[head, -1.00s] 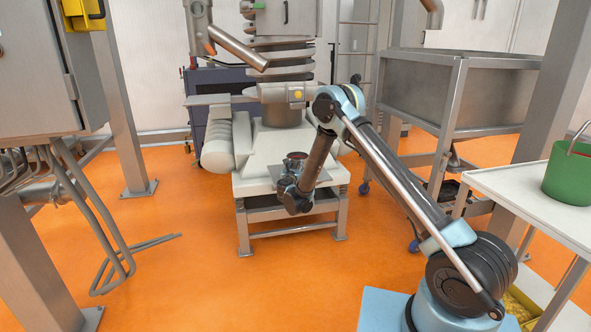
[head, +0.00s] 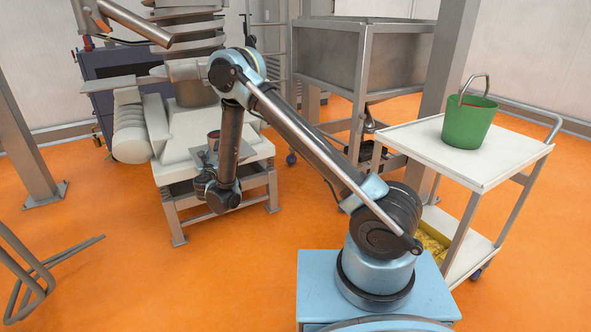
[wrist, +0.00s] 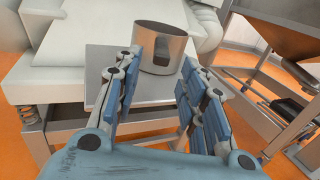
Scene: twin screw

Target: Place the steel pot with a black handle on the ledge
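The steel pot (wrist: 160,48) is a short round metal pot with a black handle on the side facing me. It stands upright on a grey metal plate (wrist: 100,62), a ledge-like shelf at the front of the white machine. In the head view the pot (head: 214,138) shows small, behind my arm. My gripper (wrist: 160,72) is open, its blue-padded fingers spread apart. The pot's handle lies ahead of the gap between the fingertips. I cannot tell whether either finger touches the pot. In the head view my forearm hangs down in front of the machine and partly hides the plate.
The white machine (head: 182,130) stands on a metal frame. A steel hopper (head: 330,62) is behind to the right. A white trolley (head: 510,150) carries a green bucket (head: 468,120) at right. Bent metal tubing (head: 40,270) stands at lower left. Orange floor between is open.

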